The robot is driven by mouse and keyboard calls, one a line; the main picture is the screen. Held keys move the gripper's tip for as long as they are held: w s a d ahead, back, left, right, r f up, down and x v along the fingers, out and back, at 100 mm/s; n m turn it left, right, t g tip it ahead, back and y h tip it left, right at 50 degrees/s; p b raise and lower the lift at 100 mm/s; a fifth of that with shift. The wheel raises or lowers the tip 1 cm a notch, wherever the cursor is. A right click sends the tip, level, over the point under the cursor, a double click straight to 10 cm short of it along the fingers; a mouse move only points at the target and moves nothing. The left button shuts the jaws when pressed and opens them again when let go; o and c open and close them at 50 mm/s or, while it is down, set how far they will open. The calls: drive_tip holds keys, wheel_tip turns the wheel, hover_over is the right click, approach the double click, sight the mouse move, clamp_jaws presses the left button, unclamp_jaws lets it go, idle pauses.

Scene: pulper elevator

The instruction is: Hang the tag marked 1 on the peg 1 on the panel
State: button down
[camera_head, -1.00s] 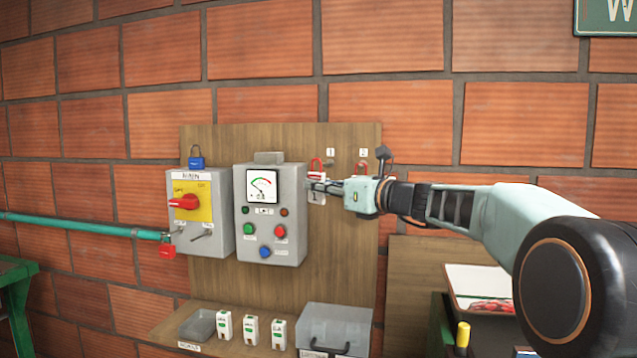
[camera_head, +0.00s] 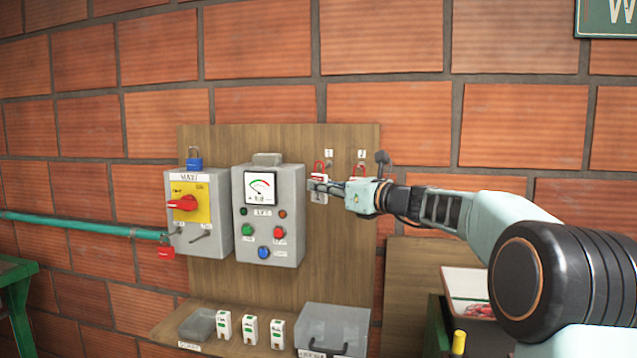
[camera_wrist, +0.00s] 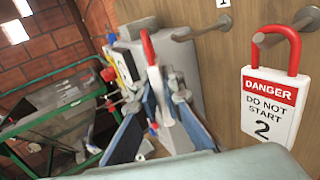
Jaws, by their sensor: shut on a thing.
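My gripper (camera_head: 318,184) is shut on the tag marked 1 (camera_head: 318,197), a white tag with a red shackle, in front of the panel (camera_head: 345,240). In the wrist view my gripper (camera_wrist: 163,112) holds this tag (camera_wrist: 157,90) almost edge-on, with its red shackle (camera_wrist: 148,46) upward. Peg 1 (camera_wrist: 205,27) sticks out below the label 1 (camera_wrist: 222,3). The shackle appears just off the peg's tip, apart from it; depth is hard to tell. In the head view the label 1 (camera_head: 329,154) is just above the shackle.
A red and white tag marked 2 (camera_wrist: 272,100) hangs on the peg to the right. A grey control box (camera_head: 270,215) is close left of my gripper. A main switch box (camera_head: 198,215) with a blue padlock stands farther left. Below are a shelf with several small tags and a grey bin (camera_head: 333,325).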

drive_tip(key=shift+w+d+f+p, duration=0.2)
drive_tip(key=shift+w+p, duration=0.35)
drive_tip(key=shift+w, duration=0.25)
drive_tip(key=shift+w+d+f+p, duration=0.15)
drive_tip(key=shift+w+f+p, duration=0.05)
drive_tip(key=shift+w+p, duration=0.5)
drive_tip(key=shift+w+d+f+p, duration=0.2)
drive_tip(key=shift+w+p, duration=0.25)
drive_tip(key=shift+w, duration=0.4)
drive_tip(key=c, duration=2)
unclamp_jaws()
